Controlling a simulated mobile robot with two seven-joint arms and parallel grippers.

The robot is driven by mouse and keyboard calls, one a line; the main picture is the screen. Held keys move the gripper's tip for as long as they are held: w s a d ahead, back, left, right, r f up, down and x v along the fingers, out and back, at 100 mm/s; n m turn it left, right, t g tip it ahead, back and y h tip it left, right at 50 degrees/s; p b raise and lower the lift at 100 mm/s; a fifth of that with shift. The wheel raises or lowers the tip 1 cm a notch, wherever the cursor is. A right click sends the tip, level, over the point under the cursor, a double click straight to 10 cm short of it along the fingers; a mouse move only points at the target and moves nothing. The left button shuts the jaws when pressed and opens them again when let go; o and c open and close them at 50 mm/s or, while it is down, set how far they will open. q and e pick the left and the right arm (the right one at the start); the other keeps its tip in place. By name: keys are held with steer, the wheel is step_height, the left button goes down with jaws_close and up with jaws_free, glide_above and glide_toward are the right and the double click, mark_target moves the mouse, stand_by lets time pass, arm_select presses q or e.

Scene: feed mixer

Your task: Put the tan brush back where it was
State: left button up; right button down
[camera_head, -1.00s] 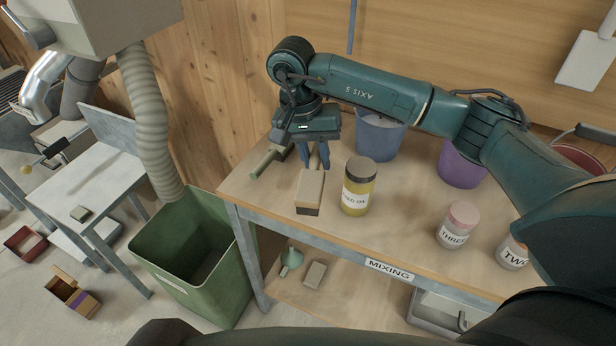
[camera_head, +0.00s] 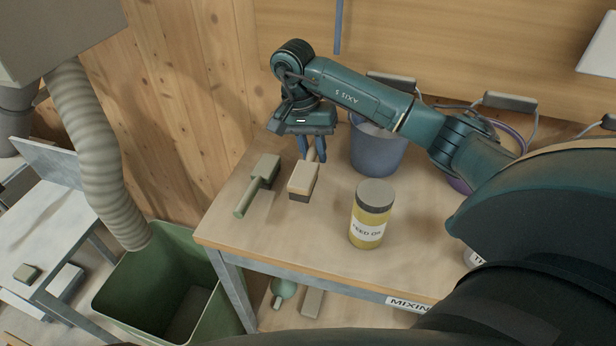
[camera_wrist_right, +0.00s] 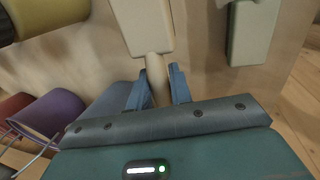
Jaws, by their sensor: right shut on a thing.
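The tan brush (camera_head: 304,178) has a light block with a darker lower edge and a pale handle. My right gripper (camera_head: 314,156) is shut on that handle, with the block pointing toward the front of the bench. In the right wrist view, the handle sits between the blue fingertips (camera_wrist_right: 157,88), and the block (camera_wrist_right: 142,25) extends beyond them. The brush is over the bench, right of the green brush and apart from it. I cannot tell whether its bristles touch the top. My left gripper is not in view.
The green brush (camera_head: 263,172) lies on the bench (camera_head: 290,232) at left. The yellow feed oil jar (camera_head: 372,214) stands front right of the tan brush. A blue bucket (camera_head: 377,152) stands behind right. A green bin (camera_head: 125,285) is on the floor at left.

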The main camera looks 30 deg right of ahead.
mark_target(313, 168)
steer(key=shift+f+p, duration=0.35)
steer(key=shift+f, duration=2.3)
steer(key=shift+f, duration=0.1)
steer(key=c, duration=1.3)
jaws_free()
steer(key=shift+o, duration=0.2)
step_height(313, 168, up, 12)
steer(key=w+a, duration=0.1)
steer(key=w, duration=0.1)
steer(key=shift+a, duration=0.25)
steer(key=shift+s, duration=0.1)
